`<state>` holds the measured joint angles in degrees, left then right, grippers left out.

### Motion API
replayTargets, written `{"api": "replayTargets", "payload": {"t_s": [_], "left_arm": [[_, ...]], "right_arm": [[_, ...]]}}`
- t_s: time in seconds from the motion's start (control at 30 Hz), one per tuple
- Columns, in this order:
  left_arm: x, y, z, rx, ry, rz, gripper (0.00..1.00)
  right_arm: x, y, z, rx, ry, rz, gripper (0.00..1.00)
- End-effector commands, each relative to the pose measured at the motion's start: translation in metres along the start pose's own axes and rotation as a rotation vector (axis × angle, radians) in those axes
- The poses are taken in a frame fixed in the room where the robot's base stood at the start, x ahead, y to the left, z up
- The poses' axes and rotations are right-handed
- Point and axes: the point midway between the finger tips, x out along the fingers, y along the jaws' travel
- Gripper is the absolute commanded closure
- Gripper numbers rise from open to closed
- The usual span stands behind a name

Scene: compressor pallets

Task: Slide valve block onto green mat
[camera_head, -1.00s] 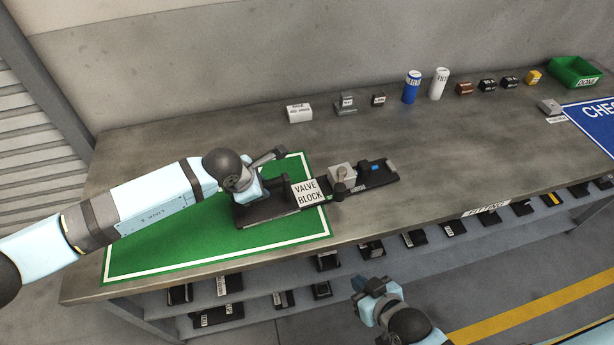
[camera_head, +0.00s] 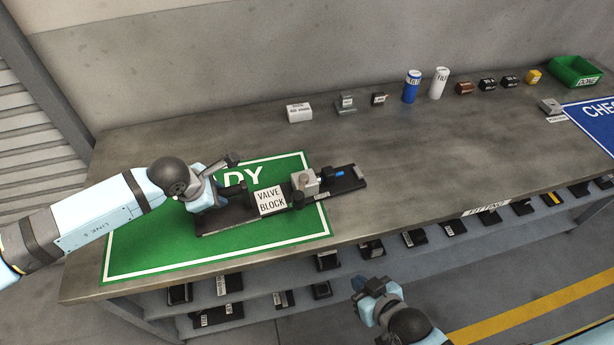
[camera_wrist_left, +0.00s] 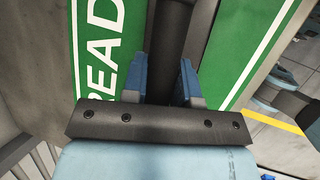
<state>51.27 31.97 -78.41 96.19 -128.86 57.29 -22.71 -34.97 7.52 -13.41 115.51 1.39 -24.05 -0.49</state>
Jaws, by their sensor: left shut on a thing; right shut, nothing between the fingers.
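The valve block (camera_head: 269,200) is a long black pallet with a white "VALVE BLOCK" label and a grey metal part with a blue piece toward its right end. It lies across the green mat (camera_head: 150,250), with its right end past the mat's right white border on the bare table. My left gripper (camera_head: 235,189) is shut on the valve block near its left end; in the left wrist view the blue fingers (camera_wrist_left: 165,82) stand either side of a dark bar. My right gripper (camera_head: 366,287) is shut and empty in front of the table, below the tabletop edge.
The grey table (camera_head: 420,170) is clear right of the valve block. Small labelled parts, a blue can (camera_head: 411,87), a white can (camera_head: 439,83) and a green bin (camera_head: 575,72) line the back. A blue mat (camera_head: 597,120) lies far right. Shelves below hold several black parts.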

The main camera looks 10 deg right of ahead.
Motion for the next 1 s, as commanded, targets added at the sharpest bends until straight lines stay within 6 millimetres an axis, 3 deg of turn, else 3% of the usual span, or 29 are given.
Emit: {"api": "replayTargets", "payload": {"t_s": [0.03, 0.4, 0.93, 0.97, 1.0], "left_arm": [[0.001, -0.001, -0.01, -0.004, 0.008, -0.003, 1.0], [-0.011, 0.002, -0.043, -0.003, 0.009, -0.004, 1.0], [-0.013, 0.002, -0.047, -0.002, 0.01, -0.006, 1.0], [-0.013, 0.002, -0.047, -0.002, 0.01, -0.006, 0.69], [-0.013, 0.002, -0.047, -0.003, 0.01, -0.006, 0.6]], "right_arm": [[0.001, 0.0, 0.001, 0.0, 0.0, 0.0, 1.0], [0.003, 0.0, 0.004, 0.0, 0.0, 0.0, 1.0], [0.003, 0.0, 0.004, 0.0, 0.0, 0.0, 1.0], [0.003, 0.0, 0.003, 0.0, 0.002, 0.0, 1.0], [0.003, 0.0, 0.001, 0.001, 0.005, 0.001, 1.0]]}}
